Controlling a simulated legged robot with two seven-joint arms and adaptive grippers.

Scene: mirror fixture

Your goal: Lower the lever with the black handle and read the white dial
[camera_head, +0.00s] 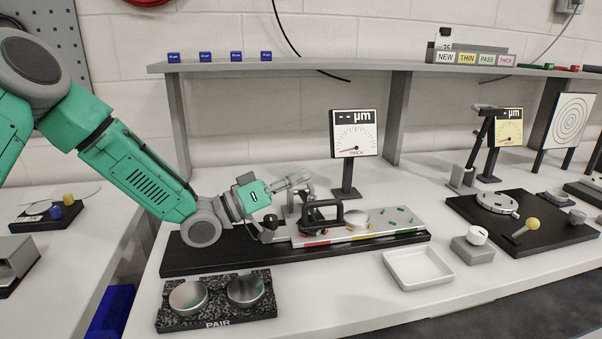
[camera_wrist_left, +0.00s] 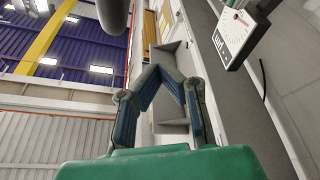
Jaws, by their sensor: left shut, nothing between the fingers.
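The white dial (camera_head: 354,133) stands on a black post behind the fixture, its red needle pointing to the lower left; its display shows dashes before "µm". It also shows tilted in the wrist view (camera_wrist_left: 234,34). A black ball knob (camera_head: 269,222), apparently the lever's handle, sits at the left end of the fixture, just below my left wrist; its arm is mostly hidden. My left gripper (camera_head: 304,178) is shut and empty, above and right of the knob, pointing right. Its fingers meet in the wrist view (camera_wrist_left: 165,72). My right gripper is out of view.
A black loop handle (camera_head: 323,214) stands on the fixture's colour-edged plate (camera_head: 405,217). In front are a PAIR block (camera_head: 215,322) and a white tray (camera_head: 419,270). At right stand a yellow dial (camera_head: 508,128) and a yellow-knobbed lever (camera_head: 532,224). A shelf (camera_head: 300,66) runs behind.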

